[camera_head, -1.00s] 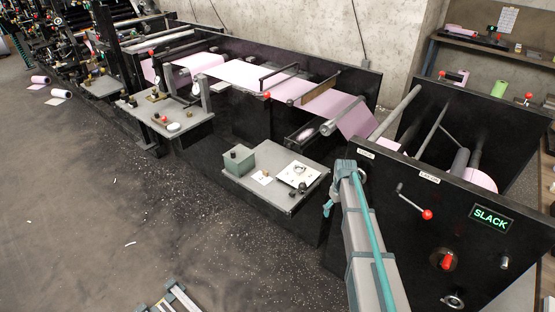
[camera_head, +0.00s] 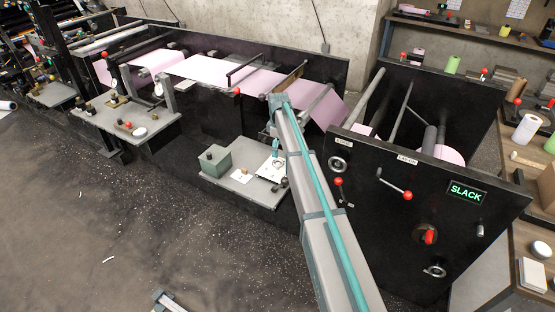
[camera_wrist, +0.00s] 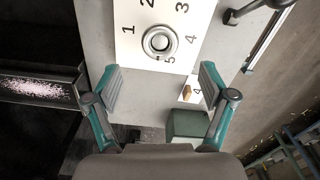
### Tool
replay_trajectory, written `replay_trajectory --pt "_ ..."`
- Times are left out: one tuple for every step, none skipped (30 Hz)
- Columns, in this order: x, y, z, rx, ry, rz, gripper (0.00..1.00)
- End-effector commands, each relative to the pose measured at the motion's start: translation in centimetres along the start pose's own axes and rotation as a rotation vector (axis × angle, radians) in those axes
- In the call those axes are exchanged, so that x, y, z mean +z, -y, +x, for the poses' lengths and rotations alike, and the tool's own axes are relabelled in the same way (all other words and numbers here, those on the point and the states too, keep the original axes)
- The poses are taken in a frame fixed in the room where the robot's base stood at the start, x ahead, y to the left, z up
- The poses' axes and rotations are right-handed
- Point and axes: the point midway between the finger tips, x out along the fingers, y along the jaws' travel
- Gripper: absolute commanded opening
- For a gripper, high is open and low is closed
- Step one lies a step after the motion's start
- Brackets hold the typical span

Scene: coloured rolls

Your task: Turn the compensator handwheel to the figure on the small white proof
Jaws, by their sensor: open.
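A round metal handwheel (camera_wrist: 158,41) sits on a white plate (camera_wrist: 127,52) with the figures 1 to 5 around it. Which figure it points at I cannot tell. The small white proof (camera_wrist: 197,98) bears a 4 in the wrist view, with a small brown piece at its edge. In the head view the proof (camera_head: 240,177) lies left of the white plate (camera_head: 264,173). My gripper (camera_wrist: 160,70) is open and empty above the bench, its fingers apart on either side of the handwheel's line. In the head view my gripper (camera_head: 275,149) partly hides the plate.
A green box (camera_head: 215,158) stands on the same grey bench (camera_head: 225,190), beside the proof. The black machine panel (camera_head: 370,235) on the right carries red-knobbed levers, other wheels and a lit SLACK sign (camera_head: 466,194). A pink web (camera_head: 258,81) runs behind the bench.

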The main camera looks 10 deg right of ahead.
Motion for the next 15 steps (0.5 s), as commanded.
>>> replay_trajectory --pt "0.0 0.1 0.8 -0.003 0.002 0.001 0.82" --pt "0.0 0.1 1.3 -0.003 0.002 0.001 0.82" --pt "0.0 0.1 2.0 -0.002 0.001 0.001 0.82" --pt "0.0 0.0 2.6 -0.003 0.001 0.001 0.82" --pt "0.0 0.0 3.0 -0.003 0.002 0.001 0.82" --pt "0.0 0.0 3.7 -0.002 0.001 0.001 0.82" --pt "0.0 0.0 4.1 -0.002 0.001 0.001 0.82" --pt "0.0 0.0 4.6 -0.002 0.001 0.001 0.82" --pt "0.0 0.0 5.1 -0.002 0.001 0.001 0.82" --pt "0.0 0.0 5.4 -0.002 0.001 0.002 0.82" --pt "0.0 0.0 5.7 -0.001 0.001 0.002 0.82" --pt "0.0 0.0 6.1 -0.001 0.000 0.002 0.82" --pt "0.0 0.0 6.4 -0.001 0.001 0.002 0.82" --pt "0.0 0.0 6.6 -0.001 0.001 0.002 0.82" --pt "0.0 0.0 6.8 -0.001 0.001 0.002 0.82"
